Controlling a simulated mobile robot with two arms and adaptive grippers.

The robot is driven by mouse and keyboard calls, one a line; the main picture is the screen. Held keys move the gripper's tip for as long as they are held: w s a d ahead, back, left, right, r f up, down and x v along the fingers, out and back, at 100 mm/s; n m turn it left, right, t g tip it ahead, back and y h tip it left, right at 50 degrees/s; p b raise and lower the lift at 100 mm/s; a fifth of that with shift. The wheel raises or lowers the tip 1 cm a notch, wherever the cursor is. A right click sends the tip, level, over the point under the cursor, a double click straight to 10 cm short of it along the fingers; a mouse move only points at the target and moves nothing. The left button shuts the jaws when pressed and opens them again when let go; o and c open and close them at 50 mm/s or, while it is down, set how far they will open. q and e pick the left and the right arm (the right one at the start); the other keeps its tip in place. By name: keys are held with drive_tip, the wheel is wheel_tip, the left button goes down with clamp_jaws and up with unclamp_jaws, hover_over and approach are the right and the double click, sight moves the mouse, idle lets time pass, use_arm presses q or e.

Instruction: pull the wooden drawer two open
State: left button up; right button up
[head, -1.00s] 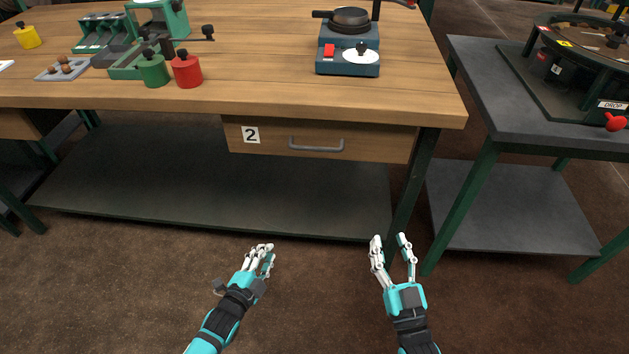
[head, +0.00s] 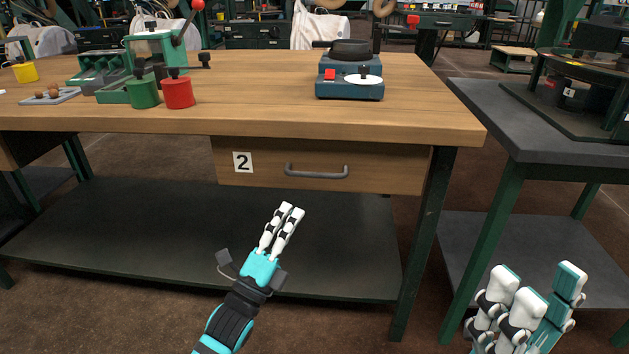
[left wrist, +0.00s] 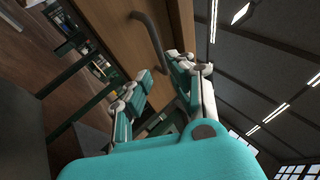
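Drawer two has a wooden front (head: 395,170) with a white "2" label, and it hangs closed under the workbench top. Its grey bar handle (head: 316,172) is on the middle of the front and also shows in the left wrist view (left wrist: 150,38). My left gripper (head: 287,209) is below and slightly left of the handle, apart from it, pointing up towards it. In the left wrist view its fingers (left wrist: 160,72) are spread with nothing between them, and the handle lies beyond the fingertips. My right gripper (head: 538,278) is open and empty at the lower right.
The wooden bench (head: 270,120) carries a green canister (head: 143,93), a red canister (head: 179,94) and a blue device (head: 349,85). A dark lower shelf (head: 150,225) runs beneath. A grey side table (head: 490,110) stands to the right. Bench legs flank the drawer.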

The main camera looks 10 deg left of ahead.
sight(314, 173)
use_arm(q)
drive_tip(key=b+x, duration=0.2)
drive_tip(key=x, duration=0.8)
drive_tip(key=shift+w+d, duration=0.1)
drive_tip(key=shift+w, duration=0.2)
clamp_jaws()
